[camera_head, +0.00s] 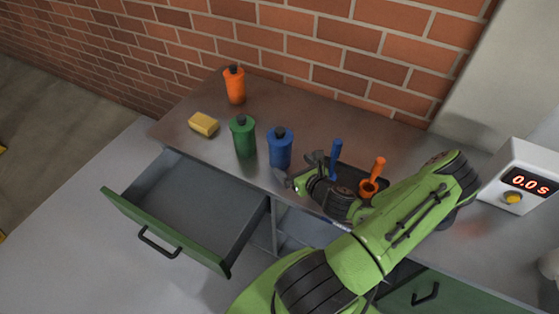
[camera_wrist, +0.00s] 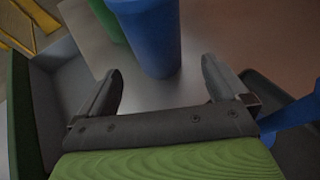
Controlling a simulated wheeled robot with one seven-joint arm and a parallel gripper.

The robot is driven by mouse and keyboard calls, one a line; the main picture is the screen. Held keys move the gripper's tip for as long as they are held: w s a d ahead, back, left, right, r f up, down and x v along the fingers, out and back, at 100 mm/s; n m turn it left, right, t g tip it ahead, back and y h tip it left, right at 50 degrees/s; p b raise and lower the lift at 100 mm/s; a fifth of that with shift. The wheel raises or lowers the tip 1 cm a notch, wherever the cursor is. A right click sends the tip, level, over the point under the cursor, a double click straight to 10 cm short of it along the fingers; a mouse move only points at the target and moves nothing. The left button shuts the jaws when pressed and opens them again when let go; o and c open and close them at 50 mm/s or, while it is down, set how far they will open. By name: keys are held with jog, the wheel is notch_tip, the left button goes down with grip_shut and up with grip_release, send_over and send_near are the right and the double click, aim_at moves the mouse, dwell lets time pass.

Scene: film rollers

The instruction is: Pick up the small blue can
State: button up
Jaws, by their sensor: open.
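The small blue can (camera_head: 280,150) has a dark cap and stands upright on the brown worktop, just right of a green can. In the wrist view the blue can (camera_wrist: 150,38) shows ahead of my gripper, between the lines of its two fingers but beyond the tips, with its upper part cut off by the frame edge. My gripper (camera_wrist: 160,78) is open and empty. In the head view my gripper (camera_head: 287,181) is beside the near right side of the blue can, at the front of the worktop. I cannot tell there whether it touches.
The green can (camera_head: 244,138) stands close left of the blue one. An orange can (camera_head: 235,86) and yellow sponge (camera_head: 203,124) are farther left. An open drawer (camera_head: 190,215) juts out below. A dark tray with blue and orange tools (camera_head: 374,176) is right; a timer (camera_head: 522,180) stands far right.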

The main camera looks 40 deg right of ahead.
aim_at(283, 136)
jog(key=shift+w+f+b, duration=0.45)
jog(key=shift+f+b, duration=0.05)
jog(key=shift+b, duration=0.1)
jog(key=x, duration=0.2)
jog(key=b+x, duration=0.1)
jog(key=x, duration=0.5)
jog(key=shift+w+a+r, duration=0.1)
jog(key=shift+w+r, duration=0.05)
jog(key=shift+r, duration=0.3)
jog(key=c, duration=1.4)
jog(key=shift+o, duration=0.2)
notch_tip(283, 136, up, 10)
jog(key=p, duration=0.4)
jog(key=shift+r, duration=0.15)
